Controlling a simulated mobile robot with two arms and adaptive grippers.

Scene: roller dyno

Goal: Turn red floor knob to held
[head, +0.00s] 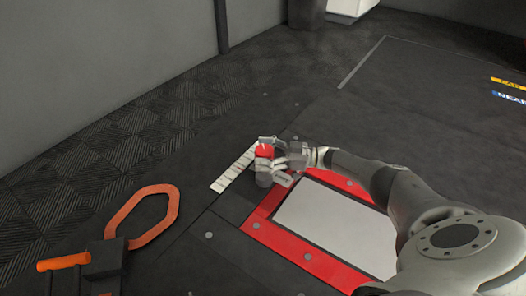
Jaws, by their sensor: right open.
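The red knob (264,151) sits on top of a short dark post on the floor, beside a white marked strip (234,170). My right gripper (271,160) is at the knob, with its open fingers on the near and far sides of it. The fingers partly cover the knob and its post. Whether they touch the knob cannot be told. The knob's setting cannot be read at this size. My left gripper is not in view.
A red-framed pale plate (336,225) lies in the floor under my right arm. An orange loop handle (150,212) and a dark block with an orange bar (64,262) stand at the lower left. A grey wall (100,60) runs along the left.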

